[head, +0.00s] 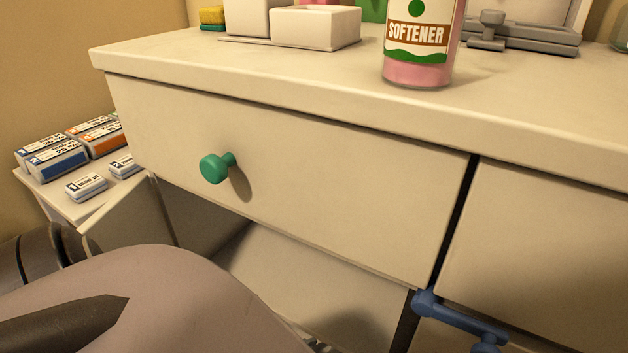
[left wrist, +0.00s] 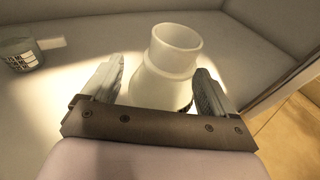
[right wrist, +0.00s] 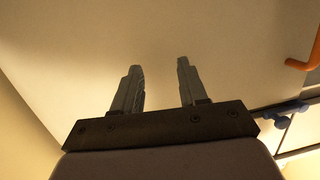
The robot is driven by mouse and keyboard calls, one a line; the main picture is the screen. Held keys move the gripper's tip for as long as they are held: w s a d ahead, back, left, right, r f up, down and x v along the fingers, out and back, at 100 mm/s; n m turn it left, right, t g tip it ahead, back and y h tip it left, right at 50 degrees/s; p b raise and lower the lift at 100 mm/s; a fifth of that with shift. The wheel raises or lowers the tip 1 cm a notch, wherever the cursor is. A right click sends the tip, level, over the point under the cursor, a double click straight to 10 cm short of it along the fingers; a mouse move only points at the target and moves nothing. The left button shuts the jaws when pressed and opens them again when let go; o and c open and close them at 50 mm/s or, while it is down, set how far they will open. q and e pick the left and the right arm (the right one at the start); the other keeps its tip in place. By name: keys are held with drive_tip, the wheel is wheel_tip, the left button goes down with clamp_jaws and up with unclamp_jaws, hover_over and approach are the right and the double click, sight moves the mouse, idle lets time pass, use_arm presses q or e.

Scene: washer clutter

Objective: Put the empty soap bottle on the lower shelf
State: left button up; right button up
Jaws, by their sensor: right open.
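A pale, frosted, open-necked container (left wrist: 172,62), which looks like the empty soap bottle, is upright between the fingers of my left gripper (left wrist: 157,85) in the left wrist view. The fingers are apart on either side of it; whether they press on it is unclear. Its lower part is hidden by my gripper. My left gripper is not visible in the head view. My right gripper (right wrist: 158,75) is open and empty, facing a plain pale surface. Which surface is the lower shelf is not clear.
A pink softener bottle (head: 418,72) and white holder (head: 315,27) stand on the countertop (head: 250,62). Below is a drawer with a green knob (head: 214,168); a blue handle (head: 455,315) is lower right. Boxes (head: 55,160) lie at left. A labelled grey cup (left wrist: 20,54) is near the container.

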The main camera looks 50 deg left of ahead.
use_arm(q)
drive_tip(key=shift+s+a+r, duration=0.1)
drive_tip(key=shift+s, duration=0.25)
drive_tip(key=p+v, duration=0.2)
drive_tip(key=v, duration=0.9)
drive_tip(key=shift+p, duration=0.3)
use_arm(e)
drive_tip(key=shift+w+a+f+m+g+y, duration=0.2)
drive_tip(key=shift+a+g, duration=0.1)
drive_tip(key=shift+a, duration=0.1)
drive_tip(key=shift+w+a+f+m+g+y, duration=0.1)
drive_tip(key=shift+a+m+g, duration=0.1)
drive_tip(key=shift+a+g, duration=0.15)
use_arm(q)
drive_tip(key=shift+s, duration=0.1)
use_arm(e)
drive_tip(key=shift+d+r, duration=0.1)
drive_tip(key=shift+r, duration=0.15)
